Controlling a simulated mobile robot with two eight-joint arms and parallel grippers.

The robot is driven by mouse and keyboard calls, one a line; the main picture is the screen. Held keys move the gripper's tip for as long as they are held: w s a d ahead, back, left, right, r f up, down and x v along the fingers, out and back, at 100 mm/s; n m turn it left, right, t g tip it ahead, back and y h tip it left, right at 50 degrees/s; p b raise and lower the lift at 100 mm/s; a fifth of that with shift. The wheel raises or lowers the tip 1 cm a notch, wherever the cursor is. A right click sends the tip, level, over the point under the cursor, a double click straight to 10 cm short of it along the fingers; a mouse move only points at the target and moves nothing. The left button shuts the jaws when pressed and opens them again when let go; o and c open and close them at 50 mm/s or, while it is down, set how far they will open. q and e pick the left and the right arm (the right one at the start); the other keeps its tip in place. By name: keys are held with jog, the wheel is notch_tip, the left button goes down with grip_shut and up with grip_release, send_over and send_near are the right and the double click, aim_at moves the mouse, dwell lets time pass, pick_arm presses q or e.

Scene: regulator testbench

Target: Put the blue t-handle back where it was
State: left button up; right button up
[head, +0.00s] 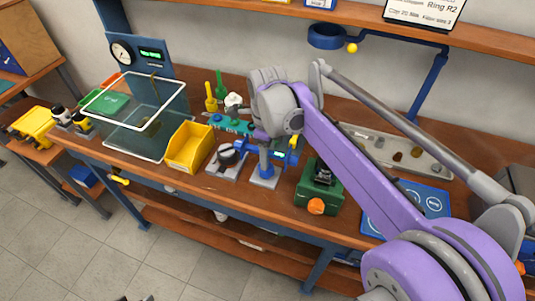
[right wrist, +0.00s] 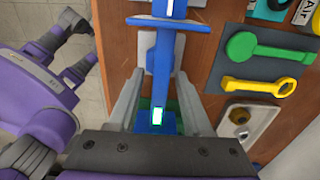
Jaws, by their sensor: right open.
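A blue T-shaped piece (right wrist: 155,60) shows in the right wrist view, with a crossbar at the top and a shaft running down. I take it for the blue T-handle. A blue block with a small lit display (right wrist: 157,117) lies at its lower end. My right gripper (right wrist: 158,85) is open, one finger on each side of the shaft; contact cannot be told. In the head view, blue parts (head: 278,156) show above a pale base, largely hidden by my right gripper (head: 275,140). A purple part of mine is at the left of the wrist view; whether its jaws are open is unclear.
A yellow bin (head: 189,147) and a clear-walled box (head: 150,115) stand left on the bench. A green block with an orange knob (head: 317,205) stands close right. A grey tray (head: 395,150) lies at the back right. Green (right wrist: 268,48) and yellow (right wrist: 258,86) tools lie on a dark mat.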

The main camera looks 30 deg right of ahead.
jog(key=shift+r, duration=0.55)
notch_tip(320, 180, up, 12)
jog(key=p, duration=0.1)
jog(key=shift+f, duration=0.2)
jog(key=s+a+f+n+t+p, duration=0.1)
jog(key=s+a+f+n+t, duration=0.1)
jog(key=s+f+n, duration=0.5)
jog(key=s+a+f+n+t+p, duration=0.1)
jog(key=s+a+f+n+t, duration=0.2)
jog(key=f+n, duration=0.7)
jog(key=s+a+n, duration=0.2)
jog(key=s+n, duration=0.2)
jog(key=n, duration=0.5)
jog(key=shift+s+f+n+p, duration=0.3)
jog(key=shift+s+n+p, duration=0.05)
jog(key=shift+n, duration=0.05)
